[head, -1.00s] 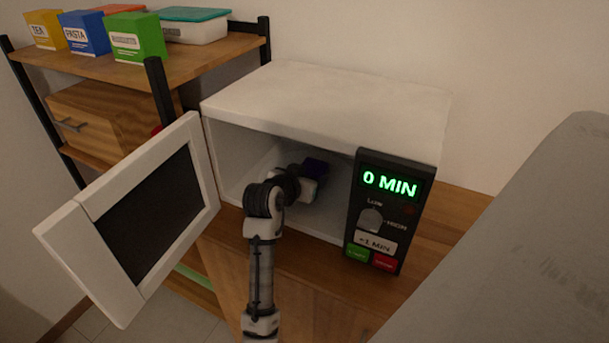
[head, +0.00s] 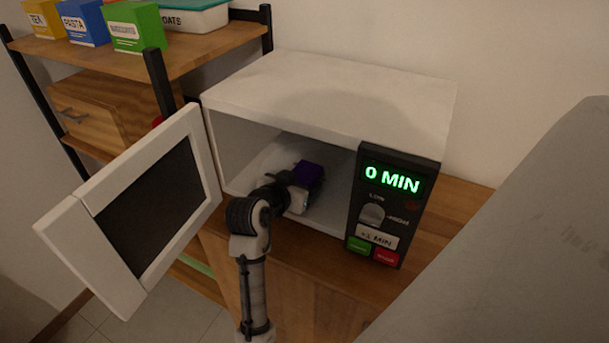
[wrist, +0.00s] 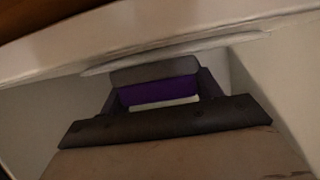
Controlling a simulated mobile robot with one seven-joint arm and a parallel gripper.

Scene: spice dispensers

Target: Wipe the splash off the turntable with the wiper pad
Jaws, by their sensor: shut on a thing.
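My gripper (head: 298,186) is inside the open microwave, shut on the wiper pad (head: 308,172), a dark purple block. The wrist view shows the pad (wrist: 158,92) between the two dark fingers, with a grey layer along one side. A thin pale edge (wrist: 180,57) lies just beyond the pad there, apparently the rim of the turntable. The grey side is at or very near this edge; I cannot tell whether it touches. The splash does not show in either view. My arm and the control panel hide part of the microwave floor.
The microwave (head: 330,95) stands on a wooden counter (head: 460,200). Its door (head: 150,215) hangs open at left. The control panel (head: 385,205) borders the opening at right and reads 0 MIN. A shelf with boxes (head: 135,27) stands behind at left.

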